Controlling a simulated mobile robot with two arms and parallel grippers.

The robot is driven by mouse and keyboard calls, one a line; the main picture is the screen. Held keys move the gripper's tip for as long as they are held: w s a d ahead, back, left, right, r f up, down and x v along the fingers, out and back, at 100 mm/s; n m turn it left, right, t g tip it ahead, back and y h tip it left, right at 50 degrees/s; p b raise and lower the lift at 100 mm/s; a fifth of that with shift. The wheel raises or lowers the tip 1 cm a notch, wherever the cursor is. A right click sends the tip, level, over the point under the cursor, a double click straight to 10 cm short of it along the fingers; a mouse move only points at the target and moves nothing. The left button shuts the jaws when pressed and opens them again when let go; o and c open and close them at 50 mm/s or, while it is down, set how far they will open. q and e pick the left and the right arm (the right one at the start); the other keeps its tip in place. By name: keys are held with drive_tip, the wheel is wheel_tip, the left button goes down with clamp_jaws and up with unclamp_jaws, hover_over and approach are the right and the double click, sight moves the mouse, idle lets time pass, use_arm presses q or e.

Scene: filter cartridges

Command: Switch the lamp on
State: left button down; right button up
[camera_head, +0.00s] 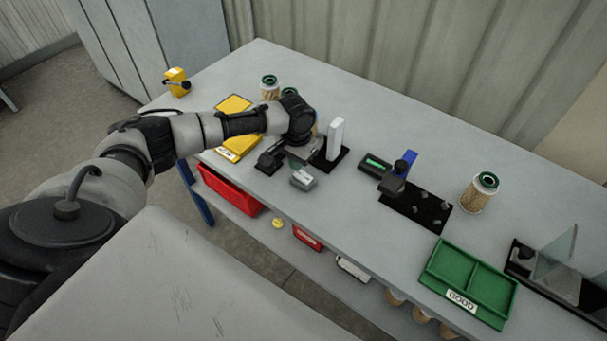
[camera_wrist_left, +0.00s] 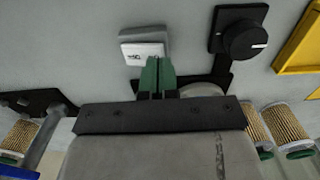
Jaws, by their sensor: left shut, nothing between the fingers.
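A small grey box with a white labelled face (camera_head: 303,179), which looks like a switch, sits near the table's front edge. It also shows in the left wrist view (camera_wrist_left: 143,50); its lettering is too small to read surely. An upright white panel (camera_head: 335,140), possibly the lamp, stands on a black base just behind it; I cannot tell whether it is lit. My left gripper (camera_head: 295,163) is over the table beside the box. Its green fingertips (camera_wrist_left: 158,64) are together and empty, overlapping the box's near edge in the wrist view; contact cannot be told. My right gripper is not in view.
A black knob unit (camera_wrist_left: 245,40) is beside the box. A yellow tray (camera_head: 242,148) lies to the left, with filter cartridges (camera_head: 269,88) behind. A blue clamp fixture (camera_head: 402,168), another cartridge (camera_head: 476,197) and a green tray (camera_head: 428,277) stand to the right. A red bin (camera_head: 228,192) sits below.

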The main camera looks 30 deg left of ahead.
use_arm(q)
drive_tip(key=shift+f+b, duration=0.4)
drive_tip(key=shift+f, duration=0.7)
drive_tip(key=shift+r, duration=0.1)
wheel_tip(320, 180, up, 7)
drive_tip(key=p, duration=0.8)
idle(0.6)
